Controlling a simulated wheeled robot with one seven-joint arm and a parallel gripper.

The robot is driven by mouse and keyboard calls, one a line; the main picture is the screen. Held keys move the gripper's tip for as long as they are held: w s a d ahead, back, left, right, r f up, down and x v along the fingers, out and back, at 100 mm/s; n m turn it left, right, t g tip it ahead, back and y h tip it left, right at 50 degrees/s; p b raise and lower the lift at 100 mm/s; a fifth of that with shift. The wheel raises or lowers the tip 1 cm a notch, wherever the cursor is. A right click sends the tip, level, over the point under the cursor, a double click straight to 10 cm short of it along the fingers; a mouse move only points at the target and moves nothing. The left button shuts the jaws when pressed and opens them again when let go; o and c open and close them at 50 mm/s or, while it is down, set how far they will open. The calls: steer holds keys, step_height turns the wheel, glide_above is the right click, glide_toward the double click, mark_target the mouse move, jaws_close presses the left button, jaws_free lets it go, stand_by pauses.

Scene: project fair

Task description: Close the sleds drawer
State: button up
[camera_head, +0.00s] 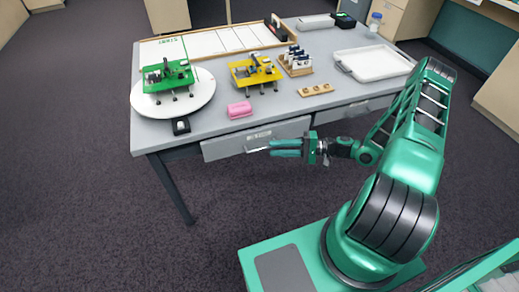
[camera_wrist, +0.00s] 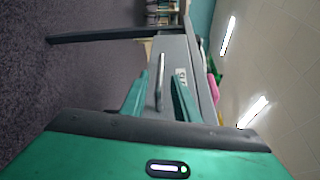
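The desk has two front drawers. The left drawer (camera_head: 225,148) has a pale label, too small to read surely, and a bar handle; its front appears to stand slightly out from the desk edge. The right drawer (camera_head: 345,110) looks flush. My gripper (camera_head: 272,148) is in front of the left drawer, pointing left along its front. In the wrist view my gripper (camera_wrist: 160,74) has its fingers apart, with the silver handle (camera_wrist: 160,85) appearing between them and the labelled drawer front (camera_wrist: 192,62) just beyond. I cannot tell whether the fingers touch the handle.
On the desk (camera_head: 215,118) stand a green model (camera_head: 168,75) on a white round board, a yellow model (camera_head: 254,72), a pink block (camera_head: 239,109), a wooden rack (camera_head: 297,65) and a white tray (camera_head: 378,62). The carpet in front of the desk's left part is clear.

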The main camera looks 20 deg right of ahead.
mark_target(261, 149)
steer(key=x, duration=0.6)
steer(key=shift+w+a, duration=0.1)
steer(key=shift+a, duration=0.25)
steer(key=shift+c, duration=0.7)
jaws_close()
